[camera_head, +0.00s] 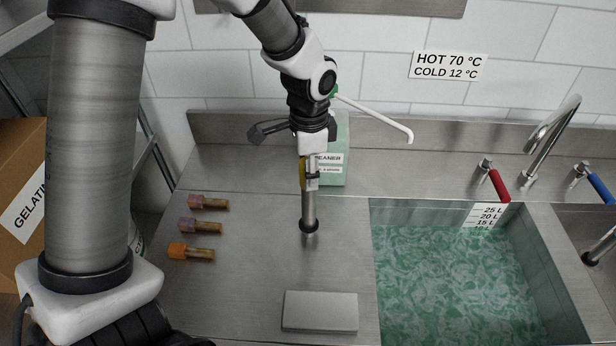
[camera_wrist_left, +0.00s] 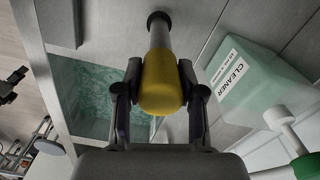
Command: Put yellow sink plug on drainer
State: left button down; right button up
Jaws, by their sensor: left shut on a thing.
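The yellow sink plug has a yellow handle (camera_wrist_left: 162,85), a steel tube and a black end; in the head view its tube (camera_head: 308,205) hangs upright. My left gripper (camera_head: 310,170) is shut on the yellow handle, with one finger on each side in the wrist view (camera_wrist_left: 158,95). The black end is low over the steel drainer (camera_head: 255,270) left of the sink; I cannot tell whether it touches. A small dark forked shape at the wrist view's left edge may be my right gripper, too small to read.
The sink (camera_head: 450,290) holds green water. Pink, purple and orange-ended pieces (camera_head: 192,252) lie at the left. A grey flat block (camera_head: 320,311) lies in front. A green cleaner container (camera_head: 336,150) stands behind. Taps (camera_head: 490,180) are at the back right.

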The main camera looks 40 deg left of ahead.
pick_arm(q)
jog(key=shift+a, duration=0.2)
jog(key=shift+s+a, duration=0.1)
jog(key=shift+a, duration=0.1)
jog(key=c, duration=1.1)
grip_release()
jog(key=shift+s, duration=0.2)
jog(key=o, duration=0.4)
jog(key=shift+s+d, duration=0.1)
jog(key=shift+w+d, duration=0.15)
jog(key=shift+w, duration=0.15)
notch_tip(320, 180, up, 12)
jog(key=shift+s+r+b, duration=0.1)
jog(key=shift+r+b, duration=0.05)
jog(key=shift+b, duration=0.35)
